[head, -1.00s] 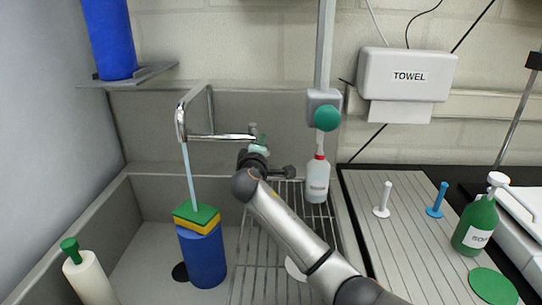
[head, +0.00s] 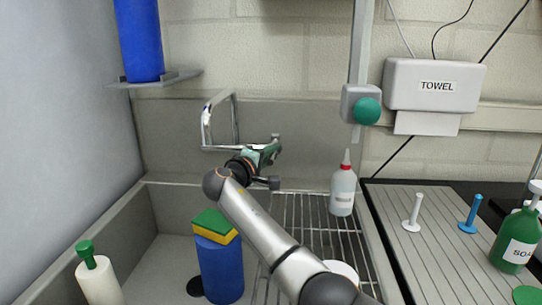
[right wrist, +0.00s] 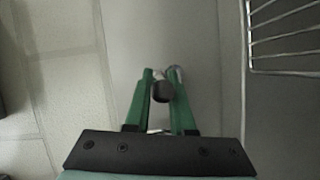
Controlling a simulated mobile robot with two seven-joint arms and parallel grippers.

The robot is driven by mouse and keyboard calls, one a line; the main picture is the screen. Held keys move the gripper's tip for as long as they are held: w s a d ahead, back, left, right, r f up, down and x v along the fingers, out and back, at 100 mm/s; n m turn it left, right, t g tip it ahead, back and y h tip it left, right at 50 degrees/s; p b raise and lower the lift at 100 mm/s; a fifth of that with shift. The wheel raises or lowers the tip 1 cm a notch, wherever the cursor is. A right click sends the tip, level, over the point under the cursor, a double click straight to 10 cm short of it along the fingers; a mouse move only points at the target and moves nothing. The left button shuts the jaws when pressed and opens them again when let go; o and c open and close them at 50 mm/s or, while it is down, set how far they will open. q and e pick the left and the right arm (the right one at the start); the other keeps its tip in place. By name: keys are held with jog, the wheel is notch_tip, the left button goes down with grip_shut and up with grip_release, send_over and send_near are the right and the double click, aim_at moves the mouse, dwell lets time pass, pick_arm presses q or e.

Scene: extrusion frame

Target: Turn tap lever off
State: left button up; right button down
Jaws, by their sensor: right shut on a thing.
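The chrome tap (head: 235,120) is a bent pipe at the back wall of the sink, its spout hanging at the left. No water shows below the spout. My right gripper (head: 272,150) is at the tap's right end, with green fingers. In the right wrist view, the fingers (right wrist: 161,85) are closed around the small dark-tipped tap lever (right wrist: 163,92). In the head view the lever is mostly hidden by my gripper and wrist. My left gripper is not in view.
A yellow-green sponge (head: 216,224) lies on a blue cylinder (head: 220,268) in the sink. A white red-capped bottle (head: 343,188) stands on the wire rack (head: 310,222) right of my arm.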

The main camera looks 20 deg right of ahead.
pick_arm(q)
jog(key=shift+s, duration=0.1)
pick_arm(e)
jog(key=c, duration=0.8)
grip_release()
jog(key=shift+o, duration=0.2)
jog(key=shift+s+a+r+p, duration=0.1)
jog(key=shift+s+a+p, duration=0.25)
jog(key=shift+a, duration=0.1)
pick_arm(q)
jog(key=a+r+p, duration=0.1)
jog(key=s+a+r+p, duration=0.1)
jog(key=p, duration=0.1)
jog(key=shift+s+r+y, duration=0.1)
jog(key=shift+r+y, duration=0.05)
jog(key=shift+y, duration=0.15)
pick_arm(e)
jog(key=v, duration=1.1)
jog(key=shift+s, duration=0.15)
jog(key=shift+a, duration=0.1)
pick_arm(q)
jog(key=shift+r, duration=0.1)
pick_arm(e)
jog(key=shift+a, duration=0.1)
